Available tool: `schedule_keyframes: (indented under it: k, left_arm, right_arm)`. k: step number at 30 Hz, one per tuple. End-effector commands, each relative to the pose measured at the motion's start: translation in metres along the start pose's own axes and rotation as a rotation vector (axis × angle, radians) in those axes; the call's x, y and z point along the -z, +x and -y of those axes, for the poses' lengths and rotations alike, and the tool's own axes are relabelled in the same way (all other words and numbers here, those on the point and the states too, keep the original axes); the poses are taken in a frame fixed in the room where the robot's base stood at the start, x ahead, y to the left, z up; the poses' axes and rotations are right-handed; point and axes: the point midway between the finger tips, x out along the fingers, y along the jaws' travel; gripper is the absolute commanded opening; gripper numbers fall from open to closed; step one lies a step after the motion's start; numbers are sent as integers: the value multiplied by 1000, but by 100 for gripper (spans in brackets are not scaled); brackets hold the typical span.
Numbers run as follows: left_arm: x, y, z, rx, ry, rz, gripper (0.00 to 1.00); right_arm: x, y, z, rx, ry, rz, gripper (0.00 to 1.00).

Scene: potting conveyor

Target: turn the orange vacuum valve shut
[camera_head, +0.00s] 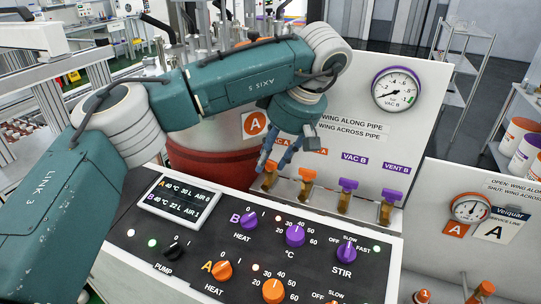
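My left gripper (273,165) hangs over the row of valves below the white panel, its blue fingers pointing down and a little apart. The leftmost orange valve (270,167) shows between and just behind the fingertips; the label above it is partly hidden by the gripper and ends in "C A". I cannot tell whether the fingers touch its wing. A second orange valve (306,177) stands just right of the gripper, its label also partly covered. My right gripper is not in view.
Purple valves for VAC B (347,188) and VENT B (391,198) stand to the right. A VAC B gauge (397,89) is on the panel. The control console (190,255) with knobs lies in front, and a red-based vessel (210,165) is behind my arm.

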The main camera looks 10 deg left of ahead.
Motion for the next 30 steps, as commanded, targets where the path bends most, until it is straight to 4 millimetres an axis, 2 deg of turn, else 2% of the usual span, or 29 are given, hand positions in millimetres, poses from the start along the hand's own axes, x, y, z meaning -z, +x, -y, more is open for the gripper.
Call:
schedule_keyframes:
  k: [5,12,18,22,30]
  left_arm:
    - [0,-23,-1,-5,-1,-1,36]
    - [2,-76,0,-6,-6,-4,36]
    - [2,-107,1,-4,-5,-4,36]
    - [3,-117,2,-2,-5,-2,36]
    - [2,-119,2,-1,-3,-1,36]
  right_arm:
    - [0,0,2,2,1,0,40]
    - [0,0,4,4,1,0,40]
    - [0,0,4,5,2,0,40]
    - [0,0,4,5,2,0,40]
    - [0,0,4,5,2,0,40]
